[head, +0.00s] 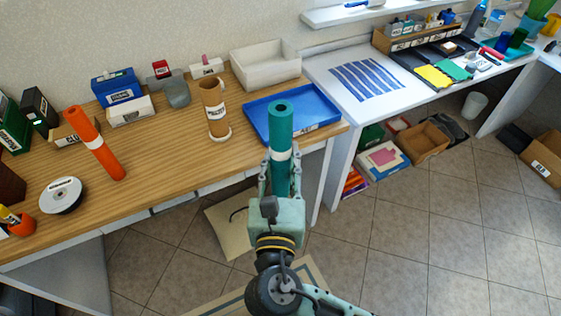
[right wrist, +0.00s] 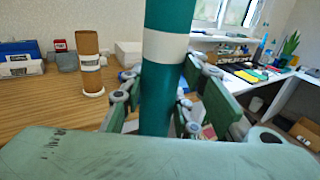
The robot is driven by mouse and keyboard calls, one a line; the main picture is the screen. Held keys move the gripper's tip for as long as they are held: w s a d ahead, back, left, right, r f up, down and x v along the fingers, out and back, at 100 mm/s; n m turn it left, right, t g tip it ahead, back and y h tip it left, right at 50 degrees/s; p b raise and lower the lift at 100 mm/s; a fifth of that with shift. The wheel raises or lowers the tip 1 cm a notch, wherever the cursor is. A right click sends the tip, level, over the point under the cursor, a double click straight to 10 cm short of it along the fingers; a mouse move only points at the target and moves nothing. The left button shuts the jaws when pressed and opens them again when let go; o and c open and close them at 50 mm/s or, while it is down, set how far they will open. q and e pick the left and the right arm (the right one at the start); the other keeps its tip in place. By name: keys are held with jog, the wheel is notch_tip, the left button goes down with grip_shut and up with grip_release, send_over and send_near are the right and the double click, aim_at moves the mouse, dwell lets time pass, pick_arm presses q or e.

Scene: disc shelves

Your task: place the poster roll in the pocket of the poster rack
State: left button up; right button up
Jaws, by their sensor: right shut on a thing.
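A teal poster roll (head: 281,128) with a white band is held upright by my right gripper (head: 280,175). The gripper's fingers are shut around the roll's lower part, in front of the table's front edge. In the right wrist view the roll (right wrist: 163,95) stands between the fingers (right wrist: 165,100), its top cut off by the picture. I cannot make out a poster rack or its pocket for certain in either view. My left gripper is not in view.
A blue tray (head: 258,117) lies behind the roll. A brown cardboard tube (head: 213,105) stands upright on the wooden table (head: 165,165). An orange roll (head: 95,145) leans at the left, near a white disc spindle (head: 62,194). A white desk (head: 322,75) stands at the right.

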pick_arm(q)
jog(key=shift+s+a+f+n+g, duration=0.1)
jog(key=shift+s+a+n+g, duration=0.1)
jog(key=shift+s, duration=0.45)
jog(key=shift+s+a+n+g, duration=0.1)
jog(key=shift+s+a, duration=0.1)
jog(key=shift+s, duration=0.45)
